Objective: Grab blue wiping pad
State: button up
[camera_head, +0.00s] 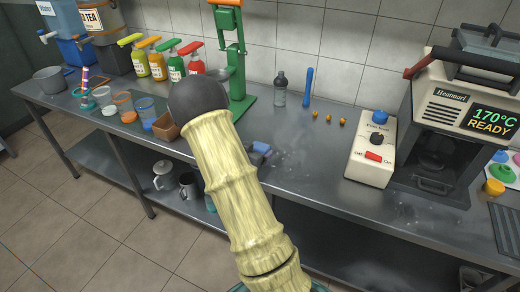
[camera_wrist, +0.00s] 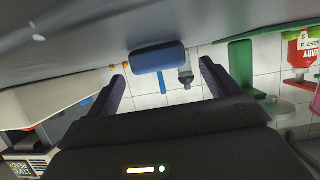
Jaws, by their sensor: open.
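The blue wiping pad (camera_wrist: 158,57) lies on the metal counter in the wrist view, a small rounded blue block. It also shows in the head view (camera_head: 262,147), just right of the pale ringed shape in the middle. My gripper (camera_wrist: 163,72) is open, with its two dark purple fingers spread wide. In the wrist view the pad appears between and beyond the fingertips. I see no contact between the fingers and the pad. In the head view my gripper is mostly hidden.
A white switch box (camera_head: 372,150) and a grey heating machine (camera_head: 440,120) stand to the right. A green press (camera_head: 240,100), a grey bottle (camera_head: 280,90) and an upright blue stick (camera_head: 307,87) stand behind the pad. Cups and sauce bottles are at left.

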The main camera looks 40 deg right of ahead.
aim_at(260, 149)
jog(key=shift+x, duration=1.25)
jog(key=shift+c, duration=0.5)
jog(key=c, duration=0.9)
